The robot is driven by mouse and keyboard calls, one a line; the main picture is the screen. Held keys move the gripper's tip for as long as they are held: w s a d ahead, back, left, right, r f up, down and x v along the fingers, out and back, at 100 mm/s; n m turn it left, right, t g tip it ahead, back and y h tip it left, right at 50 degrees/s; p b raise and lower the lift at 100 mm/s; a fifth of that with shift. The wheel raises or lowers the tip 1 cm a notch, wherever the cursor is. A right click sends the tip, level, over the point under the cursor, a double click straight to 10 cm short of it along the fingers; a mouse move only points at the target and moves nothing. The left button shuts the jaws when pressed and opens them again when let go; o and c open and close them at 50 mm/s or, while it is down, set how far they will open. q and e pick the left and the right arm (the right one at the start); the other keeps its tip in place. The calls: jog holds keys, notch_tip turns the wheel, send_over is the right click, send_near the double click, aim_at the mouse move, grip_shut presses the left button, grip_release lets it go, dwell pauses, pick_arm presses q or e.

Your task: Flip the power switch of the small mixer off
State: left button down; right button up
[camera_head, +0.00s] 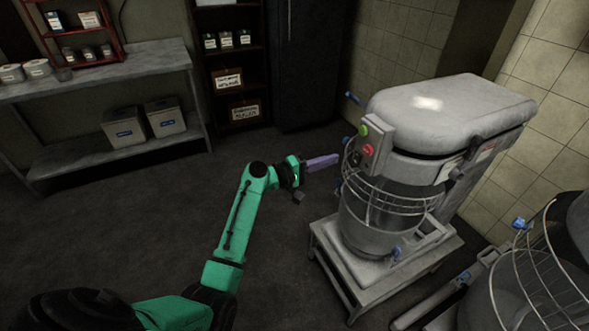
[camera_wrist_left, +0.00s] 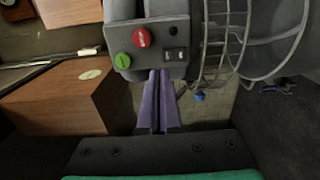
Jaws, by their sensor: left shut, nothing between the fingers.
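The small grey mixer (camera_head: 450,110) stands on a low metal stand at the right of the head view. Its control box, on the side towards my left arm, carries a green button (camera_head: 362,130) and a red button (camera_head: 368,150). In the left wrist view the control box (camera_wrist_left: 157,48) also shows a small dark rocker switch (camera_wrist_left: 175,55) and a black round part above it. My left gripper (camera_head: 336,158), with purple fingers, is shut and empty, just left of the mixer. In the wrist view its fingertips (camera_wrist_left: 160,72) overlap the box's lower edge; contact is unclear. My right gripper is out of view.
The wire bowl guard (camera_head: 395,205) sits below the control box, with blue-tipped levers around the mixer. Another mixer (camera_head: 550,270) stands at the lower right. A metal shelf table (camera_head: 100,65) with boxes is at the back left. Open dark floor (camera_head: 90,215) lies left of my arm.

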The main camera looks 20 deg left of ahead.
pick_arm(q)
jog(key=b+v, duration=0.2)
jog(key=v, duration=0.5)
notch_tip(320, 180, down, 19)
jog(key=s+a+n+g+y, duration=0.1)
jog(key=a+g+y, duration=0.1)
jog(key=y, duration=0.2)
jog(key=s+a+f+m+g+y, duration=0.1)
jog(key=s+f+g+y, duration=0.1)
jog(key=s+f, duration=0.6)
jog(key=s+a+f+m+g+y, duration=0.1)
jog(key=s+f+g+y, duration=0.2)
jog(key=f, duration=0.9)
jog(key=s+f+m+g+y, duration=0.1)
jog(key=s+f+m, duration=0.4)
jog(key=s, duration=1.1)
jog(key=s+f+m+g+y, duration=0.1)
jog(key=s+f+m+g, duration=0.3)
jog(key=s+f, duration=0.6)
jog(key=s+m, duration=0.2)
jog(key=s, duration=0.4)
jog(key=shift+s+a+f+m+g, duration=0.25)
jog(key=shift+a+f+m+g, duration=0.05)
jog(key=shift+a, duration=0.05)
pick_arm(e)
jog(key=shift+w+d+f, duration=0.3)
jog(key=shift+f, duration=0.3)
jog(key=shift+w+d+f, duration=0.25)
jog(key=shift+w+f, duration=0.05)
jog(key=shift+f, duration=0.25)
